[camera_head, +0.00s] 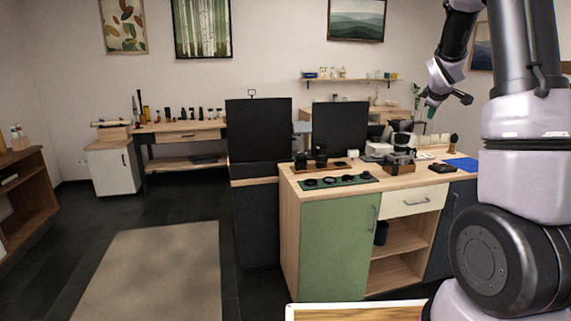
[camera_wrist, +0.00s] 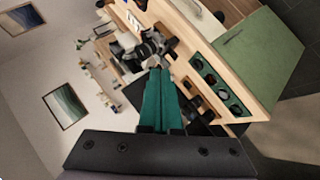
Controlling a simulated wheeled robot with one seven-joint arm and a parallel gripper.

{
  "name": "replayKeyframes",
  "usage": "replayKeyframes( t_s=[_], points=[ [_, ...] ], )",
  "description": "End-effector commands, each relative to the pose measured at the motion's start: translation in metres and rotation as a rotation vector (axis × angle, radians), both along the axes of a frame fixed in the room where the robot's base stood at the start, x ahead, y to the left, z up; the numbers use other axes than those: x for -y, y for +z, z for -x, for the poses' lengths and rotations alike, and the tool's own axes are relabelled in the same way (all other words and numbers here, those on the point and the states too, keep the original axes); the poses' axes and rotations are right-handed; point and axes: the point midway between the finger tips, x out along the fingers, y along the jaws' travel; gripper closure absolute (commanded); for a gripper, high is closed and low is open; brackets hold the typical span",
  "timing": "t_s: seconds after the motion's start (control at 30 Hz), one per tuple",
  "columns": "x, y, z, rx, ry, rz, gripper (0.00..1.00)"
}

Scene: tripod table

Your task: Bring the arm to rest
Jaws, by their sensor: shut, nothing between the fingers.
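My arm rises along the right side of the head view and bends over at the top. My gripper (camera_head: 428,108) hangs in the air above the back of the wooden-topped counter (camera_head: 292,190), tilted downward. In the wrist view the two green fingers of my gripper (camera_wrist: 160,72) lie side by side, shut, with nothing between them. The fingertips are apart from everything I can see.
A green mat (camera_head: 338,182) with dark round pieces lies on the counter's front. Black panels (camera_head: 258,130) stand behind it. A small machine (camera_head: 402,140) and a blue mat (camera_head: 462,164) are near my arm. Open floor with a rug (camera_head: 150,270) lies left.

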Motion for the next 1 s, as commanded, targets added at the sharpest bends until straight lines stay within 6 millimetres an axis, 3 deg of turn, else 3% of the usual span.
replayKeyframes(
  t_s=[0.03,0.1,0.33,0.5,0.7,0.83,1.0],
  points=[
    [-0.013,0.017,0.020,0.022,-0.044,-0.086,1.00],
    [-0.032,0.032,0.047,0.037,-0.110,-0.212,1.00],
    [-0.103,0.072,0.147,0.046,-0.295,-0.596,1.00],
    [-0.158,0.086,0.228,0.014,-0.416,-0.841,1.00],
    [-0.213,0.084,0.318,-0.049,-0.548,-1.059,1.00],
    [-0.234,0.078,0.356,-0.082,-0.611,-1.137,1.00],
    [-0.245,0.072,0.377,-0.103,-0.649,-1.177,1.00]
  ],
)
